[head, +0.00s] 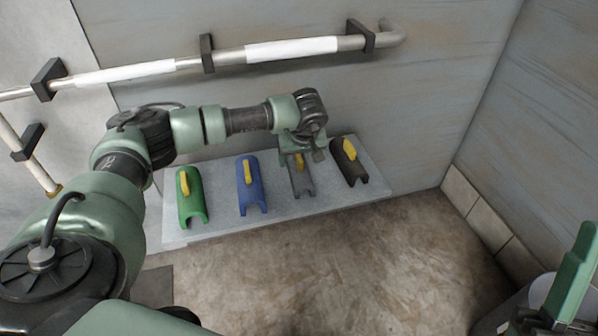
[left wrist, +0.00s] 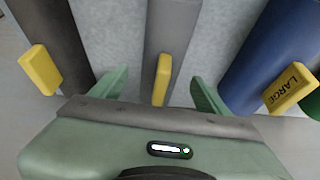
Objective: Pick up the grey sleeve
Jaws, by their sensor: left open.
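The grey sleeve (head: 301,182) lies on the pale shelf (head: 225,228), third from the left, with a yellow tab on top. My left gripper (head: 303,153) is over its far part and hides some of it. In the left wrist view, the open fingers (left wrist: 160,80) stand on either side of the yellow tab of the grey sleeve (left wrist: 172,28), with gaps on both sides. The gripper holds nothing. A green part of my right arm shows at the lower right edge of the head view; its jaws cannot be made out.
A green sleeve (head: 192,205) and a blue sleeve (head: 251,195) lie left of the grey one; a black sleeve (head: 350,168) lies close on its right. A wall rail (head: 222,60) with white wraps runs behind. A pale bin (head: 505,318) stands lower right. The floor in front is clear.

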